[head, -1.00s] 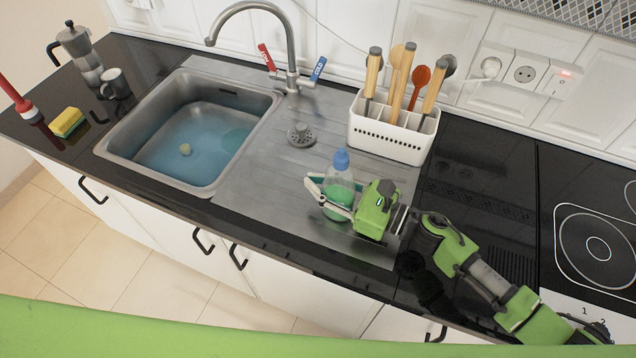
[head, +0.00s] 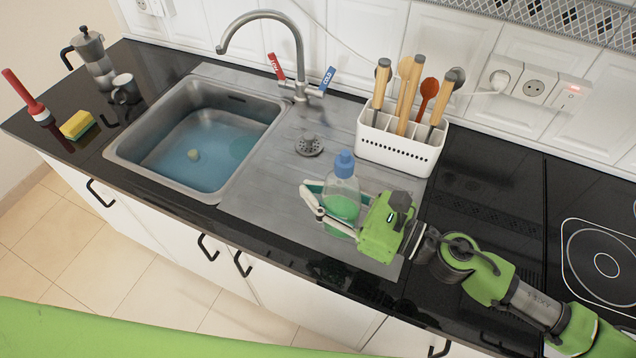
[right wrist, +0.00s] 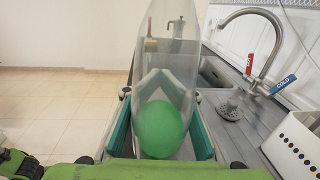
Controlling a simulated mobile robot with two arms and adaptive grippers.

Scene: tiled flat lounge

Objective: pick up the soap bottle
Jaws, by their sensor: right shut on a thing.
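The soap bottle (head: 342,192) is clear with green liquid and a blue cap. It is upright over the sink's ribbed metal drainboard (head: 265,190); I cannot tell whether its base touches the metal. My right gripper (head: 336,207) comes in from the right and is shut on the bottle, with its fingers on both sides. In the right wrist view the bottle (right wrist: 168,75) fills the space between the fingers, green liquid low in it. My left gripper is not in view.
A white utensil holder (head: 395,150) stands just behind the bottle. The sink basin (head: 200,135) with water is to the left, the faucet (head: 297,60) behind. A sponge (head: 77,125), cup (head: 125,88) and moka pot (head: 92,58) are far left. The cooktop (head: 590,225) is at right.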

